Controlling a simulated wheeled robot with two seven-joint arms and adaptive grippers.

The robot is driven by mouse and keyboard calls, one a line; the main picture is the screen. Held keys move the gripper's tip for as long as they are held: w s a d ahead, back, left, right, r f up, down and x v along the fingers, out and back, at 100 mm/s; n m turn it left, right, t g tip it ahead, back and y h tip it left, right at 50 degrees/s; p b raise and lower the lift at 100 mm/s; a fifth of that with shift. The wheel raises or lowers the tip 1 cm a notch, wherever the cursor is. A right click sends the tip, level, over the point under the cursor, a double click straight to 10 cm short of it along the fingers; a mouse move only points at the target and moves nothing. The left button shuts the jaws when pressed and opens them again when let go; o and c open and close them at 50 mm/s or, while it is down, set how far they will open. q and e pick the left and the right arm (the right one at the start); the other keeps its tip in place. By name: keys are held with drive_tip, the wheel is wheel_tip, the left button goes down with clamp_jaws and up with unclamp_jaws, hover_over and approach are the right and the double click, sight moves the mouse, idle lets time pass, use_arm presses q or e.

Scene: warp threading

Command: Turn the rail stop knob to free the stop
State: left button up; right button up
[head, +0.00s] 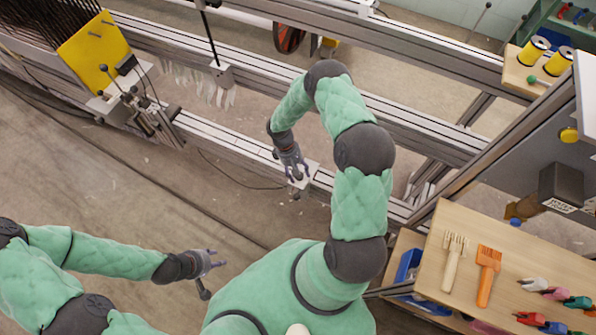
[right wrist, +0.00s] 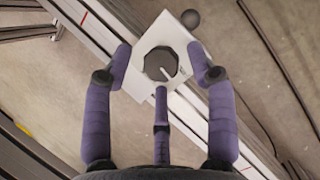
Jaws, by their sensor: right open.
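The rail stop is a light grey block (right wrist: 186,44) on the metal rail. In the right wrist view its dark round knob (right wrist: 159,64), with a pale pointer mark, is on the block's face. My right gripper (right wrist: 163,70) is open, with its purple fingers spread around the knob and a third finger below it. I cannot tell whether any finger touches the knob. In the head view my right gripper (head: 293,172) is over the block at the rail and hides most of it. My left gripper (head: 212,262) is at lower left, away from the rail, its fingers apart and empty.
The long rail (head: 230,143) runs diagonally across the frame. A yellow plate (head: 93,52) with dark warp threads is at upper left. A wooden table (head: 440,285) with forks and clips is at lower right. The floor left of the rail is mostly clear.

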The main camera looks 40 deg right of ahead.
drive_tip(key=v, duration=1.2)
drive_tip(key=shift+s, duration=0.1)
